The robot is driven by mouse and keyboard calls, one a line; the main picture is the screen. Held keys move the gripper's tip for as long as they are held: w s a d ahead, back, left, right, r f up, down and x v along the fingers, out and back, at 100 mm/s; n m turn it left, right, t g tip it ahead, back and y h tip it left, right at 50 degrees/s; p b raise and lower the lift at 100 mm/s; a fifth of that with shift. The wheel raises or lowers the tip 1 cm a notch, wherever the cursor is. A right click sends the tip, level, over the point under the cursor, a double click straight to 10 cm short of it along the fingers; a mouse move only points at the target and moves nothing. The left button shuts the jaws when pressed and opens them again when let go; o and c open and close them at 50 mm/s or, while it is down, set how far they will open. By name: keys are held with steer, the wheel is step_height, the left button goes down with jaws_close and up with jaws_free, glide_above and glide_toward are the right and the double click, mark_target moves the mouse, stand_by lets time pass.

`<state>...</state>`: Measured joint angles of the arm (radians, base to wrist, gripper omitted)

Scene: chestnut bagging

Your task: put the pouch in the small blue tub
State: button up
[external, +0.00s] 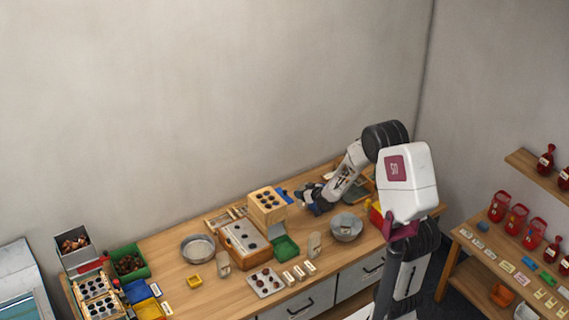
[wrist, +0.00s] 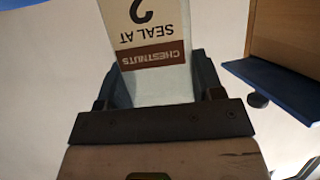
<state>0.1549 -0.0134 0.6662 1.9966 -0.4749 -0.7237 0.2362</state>
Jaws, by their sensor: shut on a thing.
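A pale pouch (wrist: 155,88) with a brown "CHESTNUTS" band and the words "SEAL AT 2" fills the middle of the wrist view. My gripper (wrist: 163,85) is shut on it, with one finger on each side. In the external view my gripper (external: 303,199) is over the back of the bench, just right of the wooden dispenser box; the pouch cannot be made out there. A small blue tub (external: 138,290) stands at the bench's left end, far from my gripper, beside a yellow tub (external: 151,308).
The wooden box (external: 267,202) with dark holes has a blue ledge (wrist: 285,88), close on the right in the wrist view. A green tray (external: 286,248), metal bowl (external: 346,229), round pan (external: 198,248) and chestnut tray (external: 265,283) stand on the bench.

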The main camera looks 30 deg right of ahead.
steer(key=w+d+r+n+g+y, duration=0.3)
steer(key=d+r+n+y, duration=0.4)
steer(key=d, duration=0.6)
steer(key=shift+w+r+g, duration=0.4)
steer(key=shift+r+g, duration=0.1)
steer(key=shift+r, duration=0.3)
steer(key=shift+f, duration=0.2)
step_height(320, 180, down, 15)
steer(key=shift+f, duration=0.2)
stand_by(1.0)
